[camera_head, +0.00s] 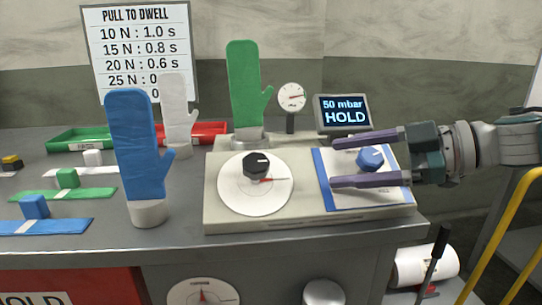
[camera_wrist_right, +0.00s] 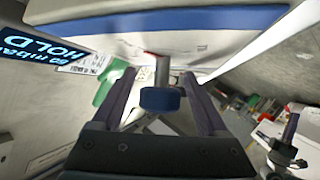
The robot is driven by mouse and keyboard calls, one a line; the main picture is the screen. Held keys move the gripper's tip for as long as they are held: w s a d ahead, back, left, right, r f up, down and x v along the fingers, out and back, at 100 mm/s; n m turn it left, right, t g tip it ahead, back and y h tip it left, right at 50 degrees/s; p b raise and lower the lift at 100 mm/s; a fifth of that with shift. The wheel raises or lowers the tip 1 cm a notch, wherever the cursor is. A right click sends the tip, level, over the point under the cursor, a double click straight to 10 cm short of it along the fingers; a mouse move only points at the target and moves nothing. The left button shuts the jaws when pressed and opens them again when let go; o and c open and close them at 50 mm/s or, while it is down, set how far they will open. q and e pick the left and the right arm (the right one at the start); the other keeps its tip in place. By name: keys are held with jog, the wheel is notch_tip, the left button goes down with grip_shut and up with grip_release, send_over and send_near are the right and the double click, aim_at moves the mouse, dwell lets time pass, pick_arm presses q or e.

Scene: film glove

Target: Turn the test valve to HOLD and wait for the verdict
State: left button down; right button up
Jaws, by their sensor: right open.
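The test console (camera_head: 305,215) is a beige box with a blue-bordered plate (camera_head: 345,199) on its right. A blue knob (camera_head: 370,158), which I take for the test valve, sits on that plate. My right gripper (camera_head: 335,162) reaches in from the right, open, one finger on each side of the knob, apparently without gripping it. The right wrist view shows the blue knob (camera_wrist_right: 160,98) between the fingers. A small screen (camera_head: 344,112) reads "50 mbar HOLD". A green glove (camera_head: 245,85) stands upright behind the console. My left gripper is not in view.
A black knob with a red pointer sits on a white dial (camera_head: 256,197). A round gauge (camera_head: 292,96) stands behind. A blue glove (camera_head: 134,140) and white glove (camera_head: 178,100) stand left. Green (camera_head: 82,138) and red trays (camera_head: 205,131) lie behind. A yellow rail (camera_head: 497,235) is at right.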

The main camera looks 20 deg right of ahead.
aim_at(384, 158)
jog(key=v, duration=0.9)
jog(key=shift+s+d, duration=0.1)
jog(key=shift+s+d+r, duration=0.2)
jog(key=shift+r, duration=0.05)
